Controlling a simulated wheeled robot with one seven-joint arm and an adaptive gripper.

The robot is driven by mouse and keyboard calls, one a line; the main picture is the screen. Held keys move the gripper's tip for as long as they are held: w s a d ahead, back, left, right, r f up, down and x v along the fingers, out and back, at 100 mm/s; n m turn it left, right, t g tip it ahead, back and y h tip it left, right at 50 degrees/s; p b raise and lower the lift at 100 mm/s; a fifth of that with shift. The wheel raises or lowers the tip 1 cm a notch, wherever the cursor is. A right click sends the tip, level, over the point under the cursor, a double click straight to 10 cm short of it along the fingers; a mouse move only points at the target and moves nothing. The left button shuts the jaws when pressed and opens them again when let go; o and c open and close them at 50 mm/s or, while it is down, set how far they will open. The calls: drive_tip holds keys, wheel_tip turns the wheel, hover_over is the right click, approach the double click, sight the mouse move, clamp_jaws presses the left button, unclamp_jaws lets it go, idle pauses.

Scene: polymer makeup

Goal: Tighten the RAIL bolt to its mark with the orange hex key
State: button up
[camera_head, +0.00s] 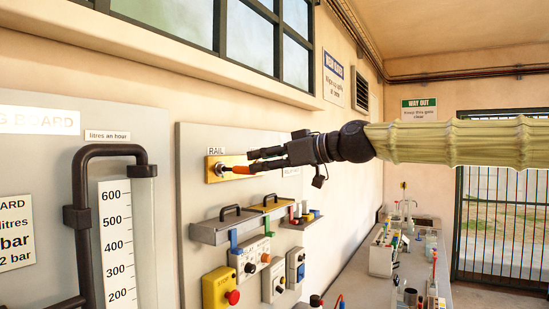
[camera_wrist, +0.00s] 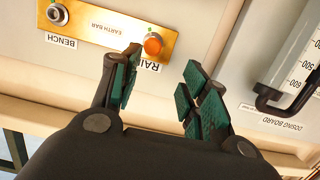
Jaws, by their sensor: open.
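The orange hex key (camera_head: 238,169) sticks out from the RAIL end of a brass earth bar (camera_head: 213,178) on the grey wall board. In the wrist view its orange handle (camera_wrist: 153,44) is seen nearly end-on, beside the RAIL label (camera_wrist: 139,64). The RAIL bolt and its mark cannot be made out behind it. My gripper (camera_head: 256,162) is open, its fingertips close to the handle's outer end. In the wrist view the gripper (camera_wrist: 163,62) has its padded fingers spread either side of the handle's line, with no clear contact.
The BENCH bolt (camera_wrist: 57,14) sits at the bar's other end. Below the bar are trays (camera_head: 222,228) with handles and a yellow box with a red button (camera_head: 219,288). A flow tube (camera_head: 144,230) with a black pipe stands left. A cluttered bench (camera_head: 362,283) runs along the wall.

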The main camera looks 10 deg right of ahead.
sight(243, 167)
drive_tip(key=w+a+f, duration=0.1)
drive_tip(key=w, duration=0.1)
drive_tip(key=w+a+f+p, duration=0.1)
drive_tip(key=w, duration=0.1)
drive_tip(key=w+a+p, duration=0.1)
drive_tip(key=w+a, duration=0.1)
drive_tip(key=shift+w+f, duration=0.1)
drive_tip(key=shift+f, duration=0.3)
drive_tip(key=shift+s+a+r, duration=0.25)
drive_tip(key=shift+s+a, duration=0.25)
drive_tip(key=shift+a, duration=0.2)
drive_tip(key=shift+w+f, duration=0.4)
drive_tip(key=shift+w, duration=0.3)
drive_tip(key=shift+s+r, duration=0.1)
drive_tip(key=shift+s, duration=0.05)
drive_tip(key=shift+s+r, duration=0.1)
drive_tip(key=shift+s, duration=0.1)
drive_tip(key=c, duration=0.4)
drive_tip(key=shift+s+a, duration=0.1)
drive_tip(key=shift+c, duration=1.4)
clamp_jaws()
